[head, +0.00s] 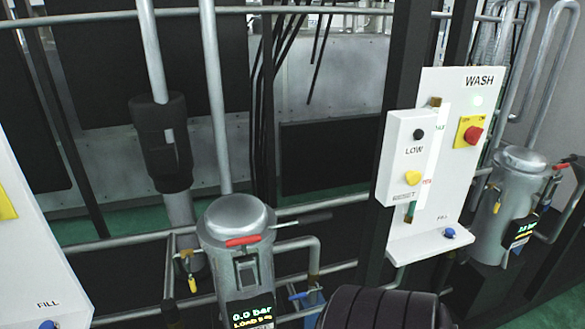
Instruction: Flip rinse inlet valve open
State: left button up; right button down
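No label reading "rinse" is legible, so I cannot tell which valve is the rinse inlet valve. A grey vessel (236,219) has a red lever (243,240) lying across its front, roughly level. A blue-handled valve (298,296) sits on the pipe low to its right. A small yellow-handled valve (187,259) hangs on the pipework to its left. A second vessel (497,212) at the right has a red handle (560,166) and a small yellow handle (497,207). Neither of my grippers is in view.
A white WASH panel (460,130) stands at right centre with a red button (473,134), a raised LOW/RESET box (405,160) and a blue knob (449,233). A white FILL panel (30,260) is at the left edge. A vessel display (251,312) reads 0.0 bar. Horizontal pipes cross the area.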

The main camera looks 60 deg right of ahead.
aim_at(302, 295)
jog(key=z, duration=2.2)
